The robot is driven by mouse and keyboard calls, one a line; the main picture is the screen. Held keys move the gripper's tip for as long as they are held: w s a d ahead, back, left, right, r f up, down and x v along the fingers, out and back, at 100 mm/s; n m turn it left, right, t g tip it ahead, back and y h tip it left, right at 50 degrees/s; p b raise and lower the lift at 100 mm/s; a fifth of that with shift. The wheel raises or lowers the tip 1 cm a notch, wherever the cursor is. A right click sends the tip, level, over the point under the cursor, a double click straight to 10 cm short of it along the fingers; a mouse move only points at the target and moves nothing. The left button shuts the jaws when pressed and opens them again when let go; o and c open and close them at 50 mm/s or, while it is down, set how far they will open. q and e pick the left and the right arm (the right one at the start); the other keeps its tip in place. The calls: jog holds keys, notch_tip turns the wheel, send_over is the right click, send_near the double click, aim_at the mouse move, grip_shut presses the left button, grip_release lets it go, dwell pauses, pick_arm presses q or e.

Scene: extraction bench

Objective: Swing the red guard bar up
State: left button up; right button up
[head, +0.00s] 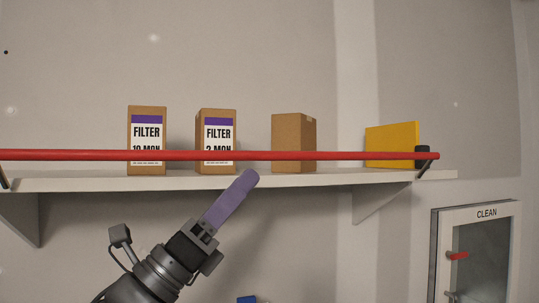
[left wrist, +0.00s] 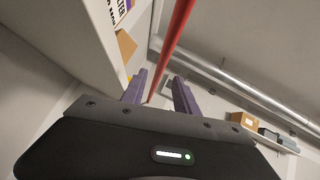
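The red guard bar (head: 330,156) runs level along the front of the white shelf (head: 340,177), across the boxes standing on it. A dark bracket (head: 425,160) carries its right end. My left gripper (head: 248,177) is just below the bar in the head view, its purple fingers pointing up and right. In the left wrist view the fingers (left wrist: 158,90) stand apart, and the bar (left wrist: 172,50) shows between them toward the far end. I cannot tell whether the fingers touch it. My right gripper is in neither view.
Two filter boxes (head: 147,112) (head: 216,118), a plain brown box (head: 293,135) and a yellow box (head: 391,141) stand on the shelf behind the bar. A cabinet marked CLEAN (head: 480,250) hangs at the lower right. The wall above the shelf is clear.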

aim_at(270, 155)
pick_arm(q)
jog(key=shift+p+x, duration=2.45)
jog(key=shift+x, duration=1.5)
jog(key=shift+f, duration=0.1)
jog(key=shift+c, duration=0.4)
grip_shut()
jog(key=shift+w, duration=0.1)
